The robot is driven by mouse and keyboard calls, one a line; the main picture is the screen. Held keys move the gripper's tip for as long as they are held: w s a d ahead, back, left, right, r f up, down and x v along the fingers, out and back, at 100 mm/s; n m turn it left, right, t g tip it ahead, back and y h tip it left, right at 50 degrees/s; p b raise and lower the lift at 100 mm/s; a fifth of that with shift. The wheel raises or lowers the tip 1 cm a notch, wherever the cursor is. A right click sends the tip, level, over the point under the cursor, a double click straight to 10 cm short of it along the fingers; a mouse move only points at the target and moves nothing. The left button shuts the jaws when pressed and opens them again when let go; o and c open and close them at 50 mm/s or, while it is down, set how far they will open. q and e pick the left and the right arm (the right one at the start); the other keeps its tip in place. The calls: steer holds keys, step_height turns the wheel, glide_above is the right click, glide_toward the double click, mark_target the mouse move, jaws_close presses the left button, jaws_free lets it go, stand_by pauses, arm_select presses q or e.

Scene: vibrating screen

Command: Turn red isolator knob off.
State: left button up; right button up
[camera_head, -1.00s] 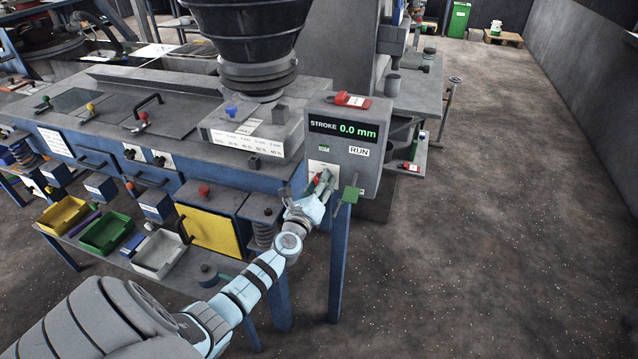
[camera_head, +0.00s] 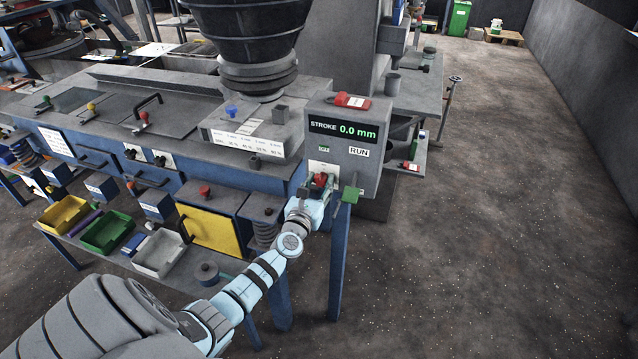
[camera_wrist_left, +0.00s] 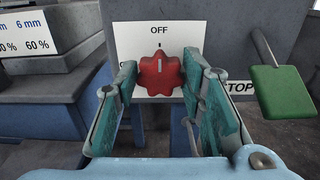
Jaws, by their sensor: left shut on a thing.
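The red isolator knob (camera_wrist_left: 158,74) is on a white plate below the word OFF in the left wrist view. The light line on its face stands upright, towards OFF. My left gripper (camera_wrist_left: 165,88) has its teal finger pads on either side of the knob and is shut on it. In the head view the knob (camera_head: 320,179) shows between the fingers of my left gripper (camera_head: 318,186), low on the grey control box (camera_head: 368,175). The box display reads STROKE 0.0 mm. My right gripper is not in view.
A green paddle (camera_wrist_left: 285,92) hangs just right of the fingers, near a STOP label (camera_wrist_left: 240,88). A red-and-white piece (camera_head: 352,101) sits on top of the box. The screen machine's table (camera_head: 180,130) lies to the left. Open floor (camera_head: 510,200) lies to the right.

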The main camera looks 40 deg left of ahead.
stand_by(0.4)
arm_select(q)
steer(key=o, duration=1.1)
steer(key=v, duration=1.2)
